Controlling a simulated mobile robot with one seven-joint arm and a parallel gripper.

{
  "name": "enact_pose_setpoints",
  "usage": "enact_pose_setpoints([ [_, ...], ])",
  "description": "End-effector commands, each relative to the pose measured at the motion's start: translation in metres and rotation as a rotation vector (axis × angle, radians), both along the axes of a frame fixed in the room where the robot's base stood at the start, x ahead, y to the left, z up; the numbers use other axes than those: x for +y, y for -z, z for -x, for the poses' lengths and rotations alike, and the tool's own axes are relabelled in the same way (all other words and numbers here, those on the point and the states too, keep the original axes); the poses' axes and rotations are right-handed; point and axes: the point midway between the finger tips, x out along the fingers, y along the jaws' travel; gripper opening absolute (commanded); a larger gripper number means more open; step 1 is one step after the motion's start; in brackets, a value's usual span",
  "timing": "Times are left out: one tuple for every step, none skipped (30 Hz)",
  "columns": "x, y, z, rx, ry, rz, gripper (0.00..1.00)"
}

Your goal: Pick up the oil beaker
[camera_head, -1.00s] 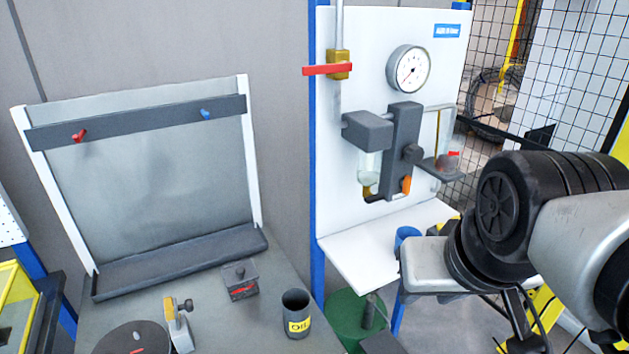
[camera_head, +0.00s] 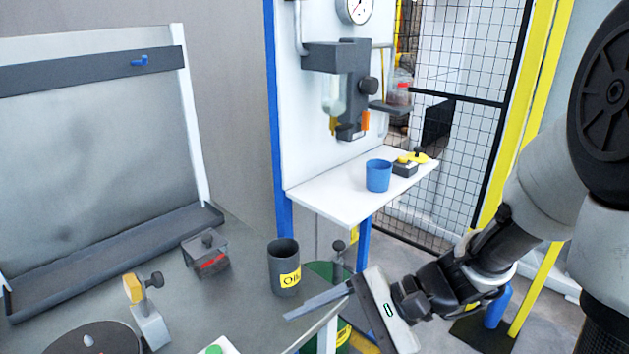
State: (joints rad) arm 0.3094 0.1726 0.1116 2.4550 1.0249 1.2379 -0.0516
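The oil beaker (camera_head: 284,267) is a dark grey open cup with a yellow "OIL" label. It stands upright on the grey bench (camera_head: 235,300), near its right edge. My gripper (camera_head: 312,330) is just below and to the right of the beaker in the picture, apart from it, and points left over the bench edge. One flat grey finger shows at the upper end of the pale gripper body.
A small dark box with a red mark (camera_head: 206,255) and a yellow-and-grey tool (camera_head: 144,310) stand left of the beaker. A rack (camera_head: 110,265) stands behind them. A white shelf (camera_head: 335,200) at right carries a blue cup (camera_head: 378,175). A green drum is partly hidden below.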

Motion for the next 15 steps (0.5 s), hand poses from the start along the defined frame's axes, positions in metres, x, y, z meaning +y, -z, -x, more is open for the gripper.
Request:
enact_pose_setpoints([
  [0.004,0.005,-0.014,0.083,0.09,-0.095,0.72],
  [0.006,0.006,-0.024,0.124,0.145,-0.151,0.72],
  [0.007,0.008,-0.038,0.175,0.222,-0.225,0.72],
  [0.006,0.011,-0.048,0.21,0.279,-0.275,0.72],
  [0.005,0.013,-0.059,0.243,0.333,-0.324,0.72],
  [0.001,0.017,-0.072,0.283,0.405,-0.383,0.72],
  [-0.002,0.02,-0.082,0.31,0.456,-0.424,0.72],
  [-0.006,0.024,-0.09,0.334,0.505,-0.46,0.72],
  [-0.012,0.029,-0.101,0.36,0.565,-0.505,0.72],
  [-0.016,0.033,-0.108,0.379,0.607,-0.532,0.72],
  [-0.02,0.036,-0.114,0.395,0.643,-0.557,0.72],
  [-0.025,0.041,-0.121,0.411,0.685,-0.585,0.72],
  [-0.028,0.044,-0.125,0.422,0.712,-0.603,0.72],
  [-0.031,0.046,-0.129,0.429,0.735,-0.617,0.72],
  [-0.033,0.049,-0.132,0.437,0.758,-0.631,0.72],
])
